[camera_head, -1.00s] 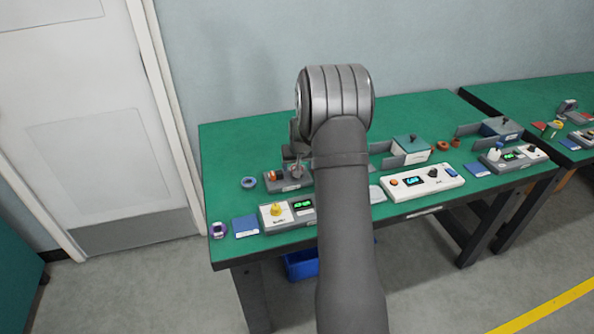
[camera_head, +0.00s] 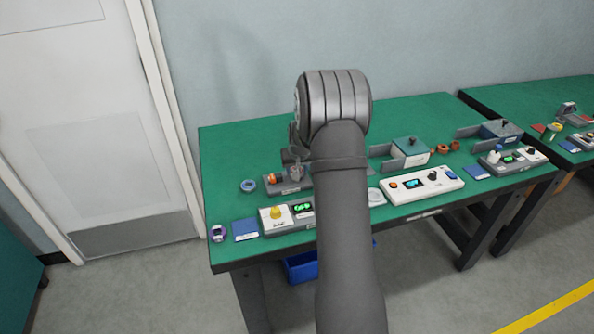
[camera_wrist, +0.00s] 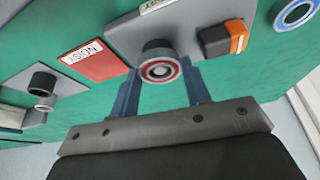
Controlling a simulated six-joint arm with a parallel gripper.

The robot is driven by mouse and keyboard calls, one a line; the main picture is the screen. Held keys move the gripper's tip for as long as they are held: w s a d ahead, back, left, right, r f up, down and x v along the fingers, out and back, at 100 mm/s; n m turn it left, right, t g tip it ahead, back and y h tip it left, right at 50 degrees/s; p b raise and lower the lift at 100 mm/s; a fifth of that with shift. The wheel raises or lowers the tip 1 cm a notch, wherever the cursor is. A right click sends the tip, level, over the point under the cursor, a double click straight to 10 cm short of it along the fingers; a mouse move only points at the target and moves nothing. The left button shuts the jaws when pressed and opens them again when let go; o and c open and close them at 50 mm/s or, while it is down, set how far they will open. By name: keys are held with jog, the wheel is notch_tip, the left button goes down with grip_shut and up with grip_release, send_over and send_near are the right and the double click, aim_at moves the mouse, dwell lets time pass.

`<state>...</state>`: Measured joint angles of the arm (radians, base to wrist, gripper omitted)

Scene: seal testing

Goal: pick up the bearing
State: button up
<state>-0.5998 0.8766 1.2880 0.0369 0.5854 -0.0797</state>
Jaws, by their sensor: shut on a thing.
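In the wrist view, the bearing (camera_wrist: 160,71) is a small round part with a red ring and a pale centre. It lies between the blue fingers of my gripper (camera_wrist: 163,84), which are shut on it. A dark round body shows just behind it, at the edge of a grey fixture (camera_wrist: 193,18) with an orange switch. I cannot tell whether the bearing touches this fixture. In the head view the grey fixture (camera_head: 287,187) shows just left of my arm, which hides most of the gripper and the bearing.
A blue-rimmed ring (camera_head: 248,186) lies left of the fixture. A white unit with a yellow knob (camera_head: 275,212) stands in front. A red NOISY card (camera_wrist: 95,60) lies beside the fixture. A white control box (camera_head: 421,186) and a green-lidded box (camera_head: 411,150) stand right of my arm.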

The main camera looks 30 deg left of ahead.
notch_tip(320, 180, up, 4)
jog(key=shift+d+r, duration=0.1)
jog(key=d+r, duration=0.9)
jog(key=d, duration=0.2)
jog(key=shift+w+d+r, duration=0.15)
jog(key=shift+w+d, duration=0.1)
jog(key=shift+w, duration=0.05)
dwell(0.5)
jog(key=w+d+f+n, duration=0.2)
jog(key=w+d+f, duration=0.4)
jog(key=a+f, duration=0.2)
jog(key=a, duration=0.1)
jog(key=a+f, duration=0.2)
jog(key=a, duration=0.2)
jog(key=w+a+f, duration=0.1)
jog(key=a+f, duration=0.1)
jog(key=a, duration=0.1)
jog(key=shift+a+f, duration=0.35)
jog(key=shift+f, duration=2.05)
